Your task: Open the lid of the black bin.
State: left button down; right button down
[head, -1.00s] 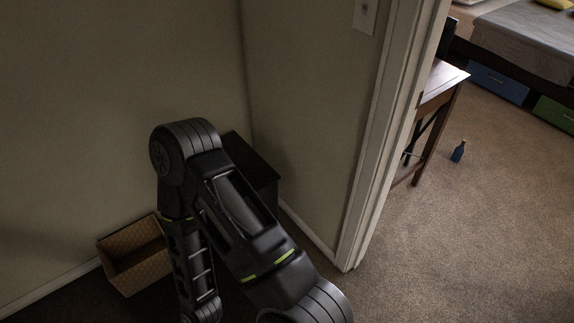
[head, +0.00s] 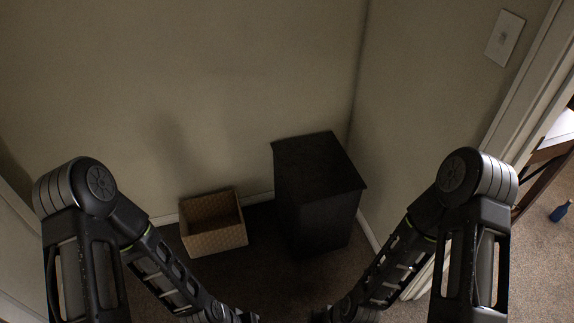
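The black bin (head: 322,222) stands upright on the carpet in the corner, in the middle of the head view. Its flat dark lid (head: 317,165) lies closed on top. My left arm comes in from the left and my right arm from the right, both bent down toward the bottom edge of the view. Both arms are nearer to me than the bin and apart from it. The fingers of both grippers are out of view below the bottom edge, so I cannot see them.
A woven tan basket (head: 213,222), open at the top, stands left of the bin. Walls meet behind the bin. A light switch (head: 505,38) is on the right wall. A doorway at right shows a blue bottle (head: 561,211) on carpet. Dark carpet in front of the bin is clear.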

aim_at(316, 167)
jog(key=i+j+z, duration=0.3)
jog(key=i, duration=0.25)
jog(key=i+j+z, duration=0.3)
jog(key=i, duration=0.2)
